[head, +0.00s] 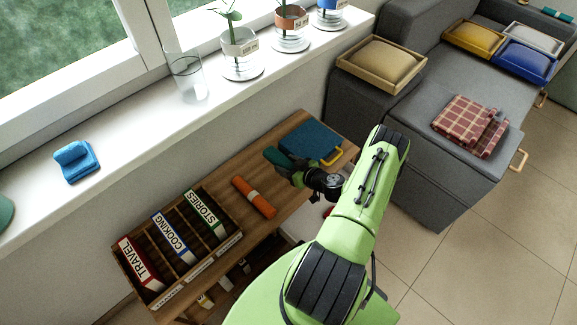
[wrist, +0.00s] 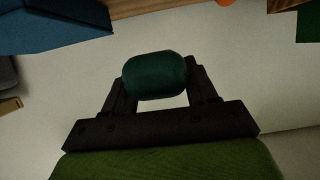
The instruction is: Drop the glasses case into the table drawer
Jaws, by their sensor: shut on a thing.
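The dark green, rounded glasses case (wrist: 155,75) is between the two fingers of my gripper (wrist: 157,82) in the wrist view. In the head view the case (head: 275,157) sticks out to the left of my gripper (head: 285,167), over or near the right part of the wooden table (head: 220,180). My gripper is shut on it. In the wrist view pale floor or wall shows behind it, and the table edge is at the top. I cannot clearly make out the table drawer; my arm covers much of the table's front.
A teal flat case with a yellow handle (head: 308,140) and an orange roll (head: 254,197) lie on the table. A wooden book rack (head: 172,283) with labelled dividers stands at its left. Beyond are a windowsill (head: 130,140) with plants and a grey sofa (head: 430,185).

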